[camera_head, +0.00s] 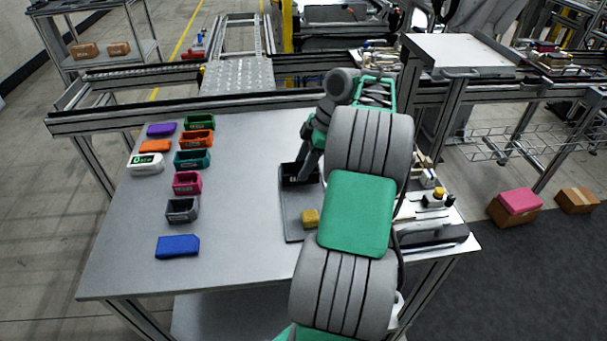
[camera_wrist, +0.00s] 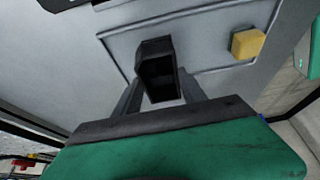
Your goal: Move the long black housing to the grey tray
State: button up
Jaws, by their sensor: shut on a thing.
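The long black housing (camera_head: 288,175) is an open, dark box shape at the far end of the grey tray (camera_head: 294,228). My gripper (camera_head: 303,172) points down at it, and my arm hides part of it. In the wrist view the housing (camera_wrist: 157,72) sits between the two fingers of my gripper (camera_wrist: 160,92), which are shut on it. The tray (camera_wrist: 205,50) lies behind it in that view. I cannot tell whether the housing touches the tray. A yellow block (camera_head: 310,217) lies in the tray, clear of the housing; it also shows in the wrist view (camera_wrist: 248,43).
On the table's left side stand several coloured bins and blocks, among them a white bin (camera_head: 146,164), a grey bin (camera_head: 182,210) and a blue block (camera_head: 178,246). The table (camera_head: 235,200) is clear between them and the tray. Other parts lie right of my arm.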

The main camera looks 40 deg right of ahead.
jog(key=shift+f, duration=0.9)
jog(key=shift+f, duration=0.2)
jog(key=o, duration=1.5)
jog(key=p+v, duration=0.7)
jog(key=v, duration=0.5)
jog(key=w+a+r+m, duration=0.2)
jog(key=w+a, duration=0.1)
jog(key=a, duration=0.5)
jog(key=w+a+r+m, duration=0.15)
jog(key=w+a, duration=0.25)
jog(key=a, duration=0.4)
jog(key=s+a+m+h, duration=0.1)
jog(key=s+a+m, duration=0.25)
jog(key=a, duration=0.45)
jog(key=s+a+m+h, duration=0.15)
jog(key=s+a, duration=0.25)
jog(key=a, duration=0.5)
jog(key=s+f, duration=0.1)
jog(key=s, duration=0.1)
jog(key=s+f+m, duration=0.1)
jog(key=s+f, duration=0.1)
jog(key=s+a+f+m+t+h, duration=0.1)
jog(key=s, duration=0.1)
jog(key=shift+s+a+f+m, duration=0.1)
jog(key=shift+s+f+m, duration=0.05)
jog(key=shift+f+m, duration=0.15)
